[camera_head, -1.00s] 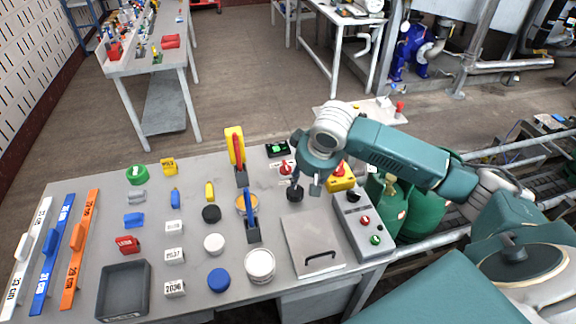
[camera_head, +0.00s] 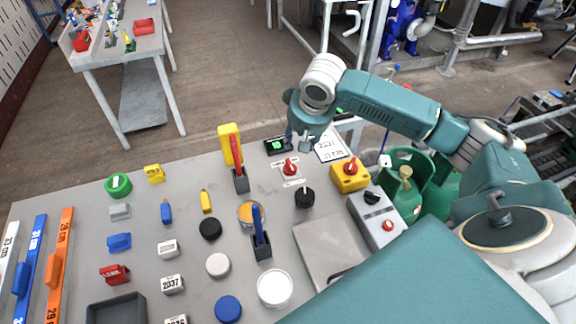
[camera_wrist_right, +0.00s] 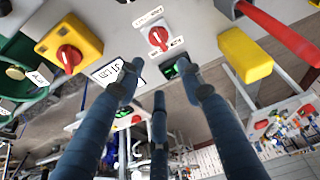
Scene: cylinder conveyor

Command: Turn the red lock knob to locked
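A red knob (camera_head: 291,167) sits on a white plate with small labels, near the back edge of the grey table. It also shows in the right wrist view (camera_wrist_right: 158,37), with printed labels above and below it. Another red knob (camera_head: 350,168) sits on a yellow box (camera_head: 348,182) to its right. My right gripper (camera_head: 304,143) is over the back edge, just beyond the plated knob and apart from it. In the wrist view its blue fingers (camera_wrist_right: 158,78) are spread, with nothing between them. My left gripper is not in view.
A black device with a green screen (camera_head: 276,147) lies left of the gripper. A white printed card (camera_head: 331,148) is to its right. A black knob (camera_head: 304,197) stands in front. A red-handled upright lever (camera_head: 238,160) stands to the left. A grey control box (camera_head: 376,215) is at right.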

